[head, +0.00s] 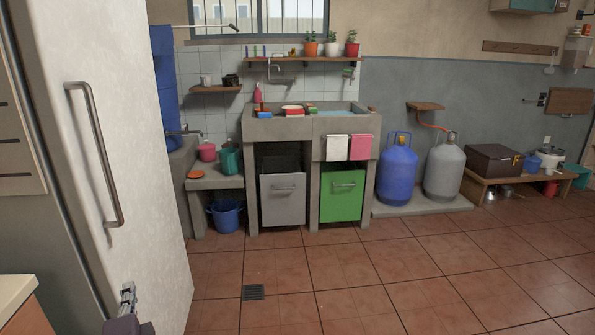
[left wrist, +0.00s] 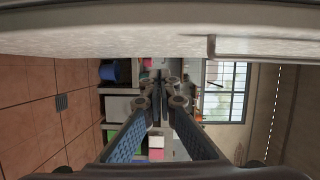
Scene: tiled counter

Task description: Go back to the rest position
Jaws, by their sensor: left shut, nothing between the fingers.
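My left gripper (head: 128,292) shows at the bottom left of the head view, in front of the large white door (head: 140,170). In the left wrist view its two fingers (left wrist: 160,82) come together at the tips, with nothing between them. The gripper is shut and empty. In that view the white door (left wrist: 120,38) runs close along the top edge, apart from the fingers. My right gripper is not in view.
A long handle (head: 97,155) stands out from the white door. The tiled floor (head: 330,285) is clear ahead and to the right. A concrete sink counter (head: 250,130), a blue gas cylinder (head: 397,172) and a grey one (head: 444,170) stand along the back wall. A counter corner (head: 15,290) shows at lower left.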

